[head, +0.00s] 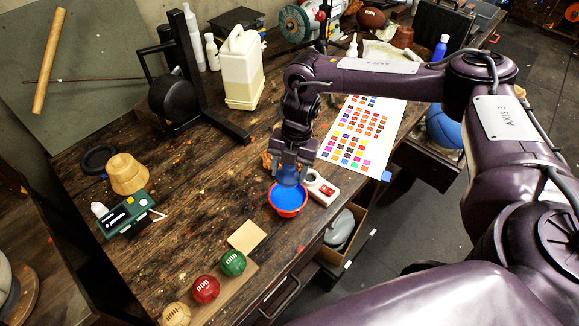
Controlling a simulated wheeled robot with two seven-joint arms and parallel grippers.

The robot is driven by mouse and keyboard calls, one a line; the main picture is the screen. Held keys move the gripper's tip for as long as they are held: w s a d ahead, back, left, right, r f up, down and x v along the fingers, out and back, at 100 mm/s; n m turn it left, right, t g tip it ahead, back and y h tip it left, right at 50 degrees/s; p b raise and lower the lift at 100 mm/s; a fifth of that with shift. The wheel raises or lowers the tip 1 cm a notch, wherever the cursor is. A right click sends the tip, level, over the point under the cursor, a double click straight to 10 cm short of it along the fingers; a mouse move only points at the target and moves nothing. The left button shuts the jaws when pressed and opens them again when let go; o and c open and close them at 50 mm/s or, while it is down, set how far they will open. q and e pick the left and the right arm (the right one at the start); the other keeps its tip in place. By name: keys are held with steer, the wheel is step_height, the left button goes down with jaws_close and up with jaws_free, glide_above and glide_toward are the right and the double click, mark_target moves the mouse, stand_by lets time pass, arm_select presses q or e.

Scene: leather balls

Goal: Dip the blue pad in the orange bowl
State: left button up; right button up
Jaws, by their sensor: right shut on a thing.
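The orange bowl (302,209) stands near the front edge of the wooden bench, with blue liquid (285,200) inside. My right gripper (289,174) points down directly above the bowl, shut on the blue pad (288,178). Only a small part of the pad shows between the fingers, low over the bowl's back side. I cannot tell whether the pad touches the liquid. My left gripper is not in view.
A white and red device (323,189) stands close right of the bowl. A colour chart sheet (362,135) lies behind. Green (233,263) and red (206,289) balls sit at the front beside a tan square (246,236). The bench left of the bowl is clear.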

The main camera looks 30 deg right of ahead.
steer(key=shift+f+b, duration=2.45)
steer(key=shift+f, duration=0.35)
steer(key=shift+f+b, duration=0.9)
steer(key=shift+f, duration=0.8)
steer(key=shift+r, duration=0.15)
steer(key=shift+r+p, duration=2.55)
steer(key=shift+r, duration=0.35)
step_height(320, 180, up, 4)
steer(key=p, duration=0.3)
steer(key=shift+p, duration=0.35)
